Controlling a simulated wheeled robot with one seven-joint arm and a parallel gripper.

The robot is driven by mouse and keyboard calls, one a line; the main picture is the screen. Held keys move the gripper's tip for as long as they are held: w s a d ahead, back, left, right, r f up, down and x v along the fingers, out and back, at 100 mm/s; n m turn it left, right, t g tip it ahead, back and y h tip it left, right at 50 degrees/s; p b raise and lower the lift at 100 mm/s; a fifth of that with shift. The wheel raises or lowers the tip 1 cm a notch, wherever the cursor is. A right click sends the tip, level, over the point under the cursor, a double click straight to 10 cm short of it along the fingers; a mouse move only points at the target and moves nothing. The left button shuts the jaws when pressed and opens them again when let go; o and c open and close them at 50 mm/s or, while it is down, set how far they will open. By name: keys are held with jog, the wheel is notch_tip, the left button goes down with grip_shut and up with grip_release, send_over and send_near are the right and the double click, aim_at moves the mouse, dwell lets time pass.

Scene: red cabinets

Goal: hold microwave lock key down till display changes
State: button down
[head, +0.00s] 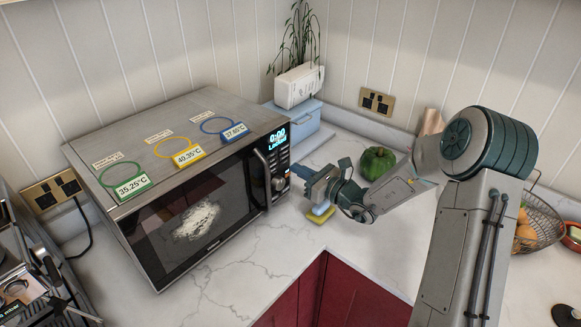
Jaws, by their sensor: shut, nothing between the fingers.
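The microwave (185,160) stands on the counter at the left, its door shut. Its lit blue display (278,137) shows 0:00 with a smaller word below that looks like "Locked". The control panel (279,165) runs below the display, right of the door handle (262,178). My gripper (294,171) is shut and empty, with its tip close in front of the panel's right edge. I cannot tell whether it touches a key. The lock key itself is too small to make out.
Three labelled rings, green (121,175), yellow (172,147) and blue (217,125), lie on the microwave. A yellow sponge (319,216) is below my gripper. A green pepper (377,162) sits behind my wrist. A wire fruit basket (537,224) is at right. The front counter is clear.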

jog(key=b+v, duration=0.2)
jog(key=v, duration=0.8)
jog(key=shift+d+f, duration=0.2)
jog(key=shift+d, duration=0.2)
jog(key=s+a+r+n+g+h, duration=0.1)
jog(key=s+a+n+g+h, duration=0.15)
jog(key=s+n+g, duration=0.4)
jog(key=s+a+r+n+g+h, duration=0.1)
jog(key=s+a+n+g, duration=0.2)
jog(key=s+n, duration=0.6)
jog(key=s+d+r+n+t+h, duration=0.2)
jog(key=s+d+r+n+h, duration=0.1)
jog(key=s+d+n+h, duration=0.7)
jog(key=s+d+h, duration=0.1)
jog(key=d, duration=0.2)
jog(key=shift+s+d, duration=0.2)
jog(key=shift+d, duration=0.15)
